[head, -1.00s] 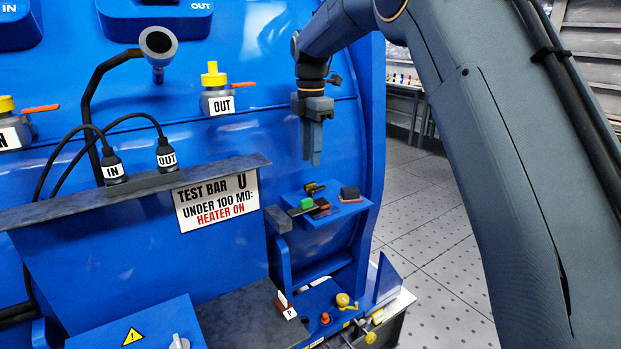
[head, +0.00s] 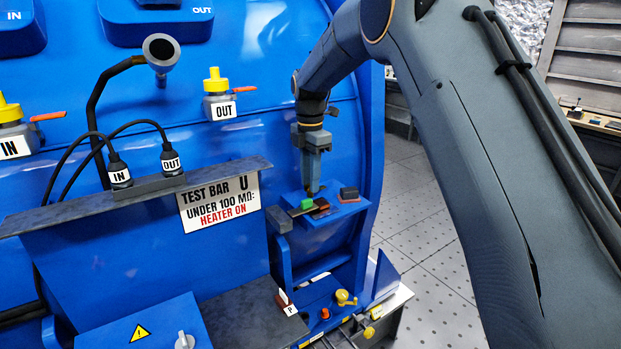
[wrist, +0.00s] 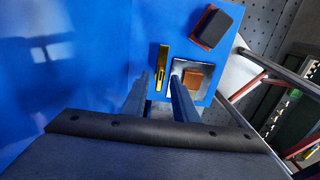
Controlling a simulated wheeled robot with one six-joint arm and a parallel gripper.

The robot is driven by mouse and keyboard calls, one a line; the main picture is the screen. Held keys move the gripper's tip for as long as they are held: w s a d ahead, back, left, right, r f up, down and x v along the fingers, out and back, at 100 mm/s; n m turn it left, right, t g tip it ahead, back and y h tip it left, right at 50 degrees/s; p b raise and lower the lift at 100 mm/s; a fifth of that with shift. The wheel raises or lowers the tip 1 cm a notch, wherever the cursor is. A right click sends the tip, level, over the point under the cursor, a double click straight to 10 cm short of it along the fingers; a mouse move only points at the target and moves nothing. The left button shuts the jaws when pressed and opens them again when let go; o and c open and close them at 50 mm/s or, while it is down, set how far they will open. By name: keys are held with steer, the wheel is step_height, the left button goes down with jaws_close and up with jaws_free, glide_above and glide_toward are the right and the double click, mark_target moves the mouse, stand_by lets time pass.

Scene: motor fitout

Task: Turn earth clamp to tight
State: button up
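A small blue shelf (head: 325,232) sticks out from the blue machine and carries several small parts. In the wrist view a narrow brass bar (wrist: 163,56) stands on the blue shelf (wrist: 178,18); I take it for the earth clamp's handle, but no label shows. My gripper (head: 312,188) points down just above the shelf. In the wrist view my gripper (wrist: 160,78) is open, its two fingers apart, with the brass bar in line with the gap. No contact is clear. In the head view my fingers hide most of the brass part.
A brown block (wrist: 192,76) on a pale plate is close beside my right finger. A grey bar end (head: 279,219) stands left of the shelf.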

jaws_close()
steer(key=shift+m, duration=0.3)
steer(key=m, duration=0.4)
steer(key=shift+m+b, duration=0.3)
steer(key=m, duration=0.4)
steer(key=shift+w+r+m, duration=0.1)
steer(key=shift+m, duration=0.2)
steer(key=m, duration=0.4)
steer(key=shift+m, duration=1.9)
steer(key=shift+o, duration=0.7)
jaws_free()
